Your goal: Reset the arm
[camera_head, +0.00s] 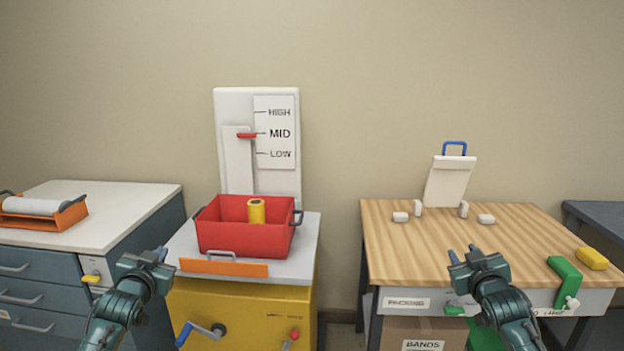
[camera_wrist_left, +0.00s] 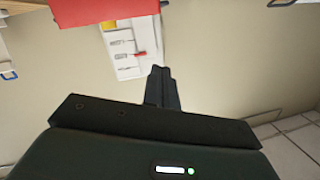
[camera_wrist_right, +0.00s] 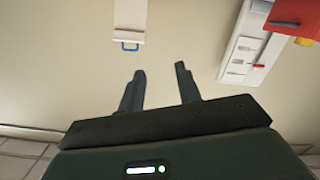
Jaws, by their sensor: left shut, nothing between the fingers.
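My left gripper (camera_head: 160,254) is raised in front of the yellow cabinet's left side, below and left of the red bin (camera_head: 240,233). In the left wrist view its two fingers (camera_wrist_left: 161,72) stand together, shut with nothing between them. My right gripper (camera_head: 464,253) is raised in front of the wooden table's front edge. In the right wrist view its fingers (camera_wrist_right: 160,70) are apart and empty, pointing toward the wall and the white board with a blue handle (camera_wrist_right: 130,30). Neither gripper visibly touches anything.
A yellow cylinder (camera_head: 257,210) stands in the red bin. A white HIGH/MID/LOW panel (camera_head: 258,185) rises behind it, its red pointer (camera_head: 247,135) at MID. The wooden table (camera_head: 400,255) bears small white blocks, a green piece (camera_head: 565,270) and a yellow block (camera_head: 592,258). An orange tray (camera_head: 62,216) stands left.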

